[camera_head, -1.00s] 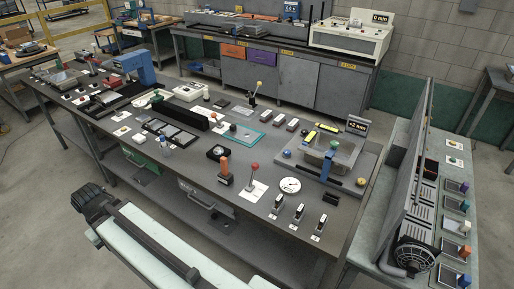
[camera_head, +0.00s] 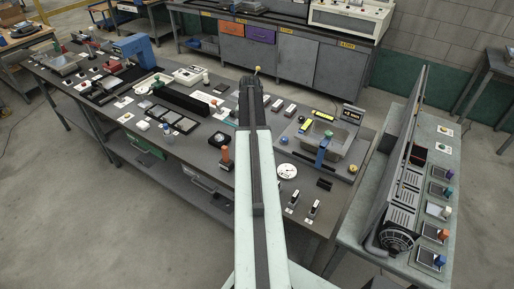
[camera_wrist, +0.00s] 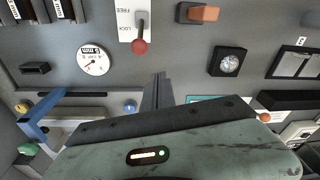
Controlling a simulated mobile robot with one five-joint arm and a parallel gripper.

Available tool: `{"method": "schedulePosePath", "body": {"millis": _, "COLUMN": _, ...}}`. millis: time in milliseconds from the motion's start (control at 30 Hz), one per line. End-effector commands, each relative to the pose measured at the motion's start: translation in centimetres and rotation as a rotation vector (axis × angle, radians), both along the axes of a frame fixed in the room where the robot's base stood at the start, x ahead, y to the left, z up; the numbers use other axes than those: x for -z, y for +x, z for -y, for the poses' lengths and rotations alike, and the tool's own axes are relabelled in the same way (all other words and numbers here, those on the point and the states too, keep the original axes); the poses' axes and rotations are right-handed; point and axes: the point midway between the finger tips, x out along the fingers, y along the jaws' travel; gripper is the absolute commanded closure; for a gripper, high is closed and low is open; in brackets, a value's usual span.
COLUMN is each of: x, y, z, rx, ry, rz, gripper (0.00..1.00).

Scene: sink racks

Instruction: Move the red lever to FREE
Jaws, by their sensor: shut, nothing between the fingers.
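The red lever (camera_wrist: 140,46) is at the top of the wrist view, a red ball on a dark stem over a white plate (camera_wrist: 125,20). The plate reads FREE near the picture's top; a second label lower down is too small to read surely. The ball lies by the plate's lower end. My gripper (camera_wrist: 159,78) is shut and empty in the wrist view, below the ball in the picture and apart from it. In the head view my arm hides the lever, and the fingertips cannot be made out.
A white dial (camera_wrist: 94,61) and a black gauge (camera_wrist: 229,62) flank the lever. An orange handle (camera_wrist: 205,13) stands to its right. A blue handle (camera_wrist: 35,130) and basin are at lower left. Black switches (camera_head: 313,208) stand near the bench's front edge.

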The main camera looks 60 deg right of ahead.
Motion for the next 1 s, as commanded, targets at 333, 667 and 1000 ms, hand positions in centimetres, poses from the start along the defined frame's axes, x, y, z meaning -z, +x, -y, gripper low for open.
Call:
{"method": "schedulePosePath", "body": {"millis": 333, "x": 0.3, "y": -3.2, "z": 3.4, "rx": 0.088, "ry": 0.000, "rz": 0.004, "gripper": 1.00}}
{"method": "schedulePosePath", "body": {"millis": 667, "x": 5.2, "y": -2.9, "z": 3.7, "rx": 0.085, "ry": 0.000, "rz": 0.004, "gripper": 1.00}}
{"method": "schedulePosePath", "body": {"millis": 1000, "x": 9.7, "y": -2.8, "z": 2.8, "rx": 0.083, "ry": 0.000, "rz": 0.003, "gripper": 1.00}}
